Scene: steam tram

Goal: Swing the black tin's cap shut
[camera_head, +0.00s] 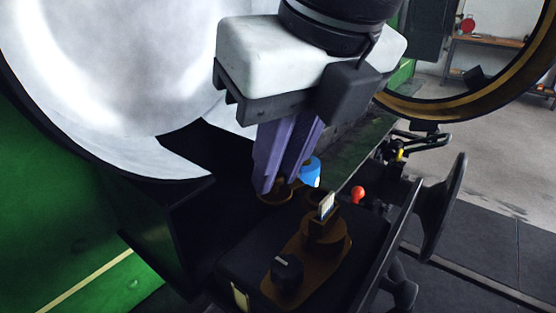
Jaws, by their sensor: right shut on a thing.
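My right gripper (278,188) comes down from the top with its purple fingers close together. It is shut on a small brown round piece (272,199), which looks like the cap; the fingers hide much of it. The piece is at the far edge of a black box-shaped body (235,262), which seems to be the black tin. A brown plate with a raised round fitting (329,241) and a black knob (287,269) sits on its top. I cannot tell how far the cap is tilted. My left gripper is not in view.
A blue object (311,171) is just behind the fingers. A red ball knob (357,194) and a black flared wheel-like part (443,215) stand to the right. A large pale round surface (100,70) fills the left. Open floor (495,145) lies at the right.

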